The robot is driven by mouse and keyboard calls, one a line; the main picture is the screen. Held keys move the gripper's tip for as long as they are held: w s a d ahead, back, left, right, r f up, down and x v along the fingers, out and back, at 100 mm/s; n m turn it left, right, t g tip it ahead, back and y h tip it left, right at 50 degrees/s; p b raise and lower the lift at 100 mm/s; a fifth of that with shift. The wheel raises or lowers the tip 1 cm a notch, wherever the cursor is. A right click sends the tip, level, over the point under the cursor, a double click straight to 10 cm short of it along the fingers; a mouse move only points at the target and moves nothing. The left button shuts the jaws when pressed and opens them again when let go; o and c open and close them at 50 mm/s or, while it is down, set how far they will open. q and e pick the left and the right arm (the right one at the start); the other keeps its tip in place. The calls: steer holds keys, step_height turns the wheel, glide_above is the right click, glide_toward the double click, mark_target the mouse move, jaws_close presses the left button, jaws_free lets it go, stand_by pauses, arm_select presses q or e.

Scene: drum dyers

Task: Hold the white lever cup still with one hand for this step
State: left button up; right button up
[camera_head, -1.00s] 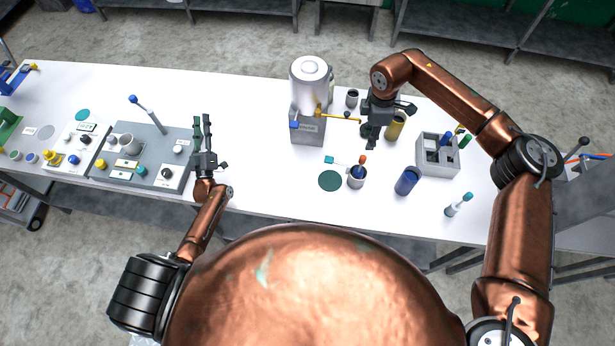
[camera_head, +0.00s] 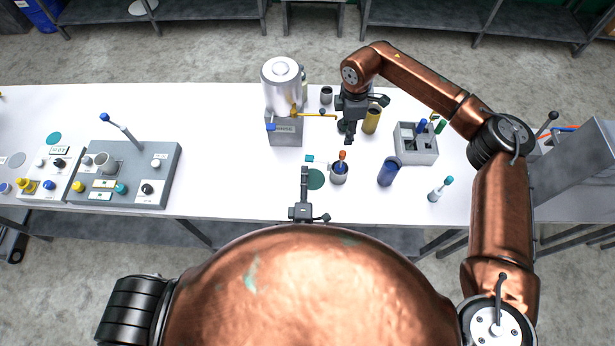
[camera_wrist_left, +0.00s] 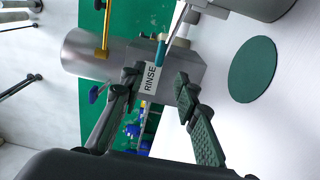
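A pale grey cup (camera_head: 339,176) with a teal-tipped side lever (camera_head: 309,158) stands on the white table, an orange-tipped stick in it; I take it for the lever cup. In the left wrist view the cup's edge (camera_wrist_left: 245,6) shows at the top, with the lever (camera_wrist_left: 161,50) pointing down-left. My left gripper (camera_head: 305,172) is left of the cup, apart from it; in the wrist view its fingers (camera_wrist_left: 158,88) are spread and empty. My right gripper (camera_head: 350,138) points down behind the cup; its fingers are too small to judge.
A grey dispenser labelled RINSE (camera_head: 285,130) stands behind the left gripper. A green disc (camera_head: 316,180) lies left of the cup. A control panel (camera_head: 140,185) is further left.

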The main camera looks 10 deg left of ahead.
mark_target(308, 158)
arm_select(q)
steer(key=w, duration=0.7)
steer(key=shift+w+d+r, duration=0.1)
steer(key=shift+w+d, duration=0.15)
steer(key=shift+c, duration=0.3)
jaws_close()
